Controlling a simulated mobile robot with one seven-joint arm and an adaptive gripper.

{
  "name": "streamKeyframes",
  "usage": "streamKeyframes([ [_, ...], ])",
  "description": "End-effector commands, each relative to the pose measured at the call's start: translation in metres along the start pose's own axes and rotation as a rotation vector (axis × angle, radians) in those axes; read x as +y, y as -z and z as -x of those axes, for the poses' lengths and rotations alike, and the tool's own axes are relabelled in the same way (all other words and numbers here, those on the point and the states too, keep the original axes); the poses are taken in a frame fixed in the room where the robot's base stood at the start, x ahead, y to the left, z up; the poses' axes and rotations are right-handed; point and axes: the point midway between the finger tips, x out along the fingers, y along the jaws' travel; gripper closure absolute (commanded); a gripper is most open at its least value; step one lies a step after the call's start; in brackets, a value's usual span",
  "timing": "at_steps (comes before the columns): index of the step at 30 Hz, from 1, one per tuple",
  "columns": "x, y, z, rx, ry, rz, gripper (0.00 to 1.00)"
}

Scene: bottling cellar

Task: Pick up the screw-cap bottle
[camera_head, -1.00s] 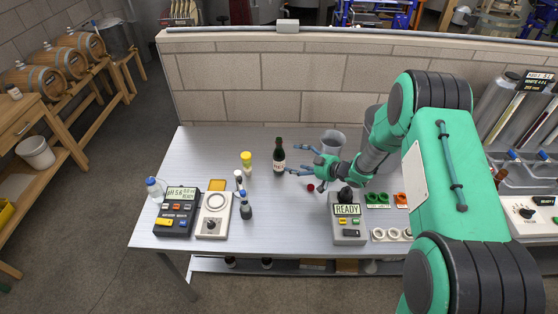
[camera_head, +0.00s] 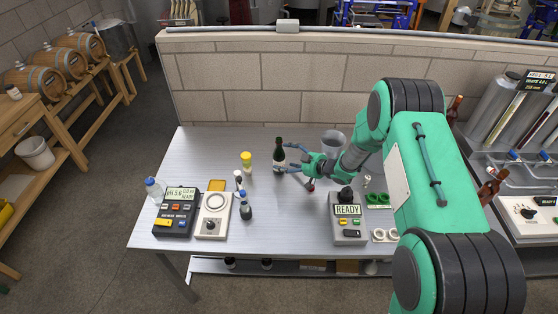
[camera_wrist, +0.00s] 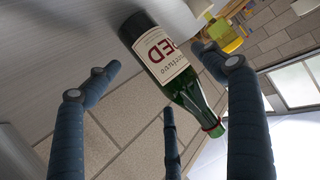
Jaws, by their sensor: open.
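A dark green bottle (camera_head: 279,158) with a cream label and a reddish band stands upright near the back middle of the bench. In the wrist view the bottle (camera_wrist: 172,62) lies between my spread fingers, its label reading "RED" and its red-ringed neck pointing to the lower right. My gripper (camera_head: 291,157) is open beside the bottle, on its right, with blue fingers reaching toward it. In the wrist view I see no finger closed on the glass. Whether any finger touches it I cannot tell.
A clear beaker (camera_head: 334,139) stands behind my gripper. A READY box (camera_head: 348,228), a pH meter (camera_head: 175,212), a white-topped device (camera_head: 213,215) and a small dark bottle (camera_head: 246,208) stand nearer. The bench's back left is clear.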

Motion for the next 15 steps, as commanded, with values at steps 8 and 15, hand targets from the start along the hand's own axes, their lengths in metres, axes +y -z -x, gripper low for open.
streamKeyframes([
  [8,-0.002,-0.001,-0.032,-0.001,0.001,0.001,0.18],
  [15,-0.002,-0.001,-0.037,-0.001,-0.001,0.000,0.18],
])
